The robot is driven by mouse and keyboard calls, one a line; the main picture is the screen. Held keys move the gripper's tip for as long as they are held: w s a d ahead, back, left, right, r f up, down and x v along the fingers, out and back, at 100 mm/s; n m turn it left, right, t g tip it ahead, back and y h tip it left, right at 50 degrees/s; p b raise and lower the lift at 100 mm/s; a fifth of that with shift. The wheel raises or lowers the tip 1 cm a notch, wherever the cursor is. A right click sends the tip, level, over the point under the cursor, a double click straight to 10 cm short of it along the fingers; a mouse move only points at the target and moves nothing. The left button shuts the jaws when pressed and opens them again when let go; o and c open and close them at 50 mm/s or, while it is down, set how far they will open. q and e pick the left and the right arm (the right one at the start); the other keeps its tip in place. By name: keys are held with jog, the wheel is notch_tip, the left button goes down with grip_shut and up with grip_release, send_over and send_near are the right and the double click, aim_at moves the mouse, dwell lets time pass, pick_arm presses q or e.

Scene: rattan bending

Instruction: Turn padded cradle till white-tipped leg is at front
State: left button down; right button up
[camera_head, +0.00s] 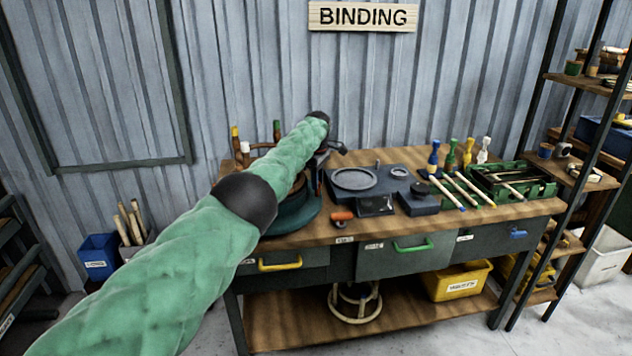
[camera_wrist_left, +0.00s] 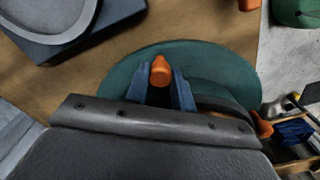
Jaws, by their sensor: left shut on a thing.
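The padded cradle stands on the left of the bench, with a round dark green base (camera_head: 296,222); my left arm hides much of it. Its upright legs show a white tip (camera_head: 245,147) and a yellow tip (camera_head: 235,132) at the left, and a green tip (camera_head: 277,126) at the back. In the wrist view the green base (camera_wrist_left: 215,67) lies beneath my left gripper (camera_wrist_left: 160,80). Its blue fingers are closed around an orange-tipped upright piece (camera_wrist_left: 160,68). In the head view the gripper itself is mostly hidden behind my wrist. My right gripper is not in view.
Right of the cradle are a dark block with a round grey plate (camera_head: 354,179) and an orange-handled tool (camera_head: 342,216).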

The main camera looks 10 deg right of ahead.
pick_arm(q)
jog(key=c, duration=1.2)
grip_release()
jog(key=shift+r, duration=3.95)
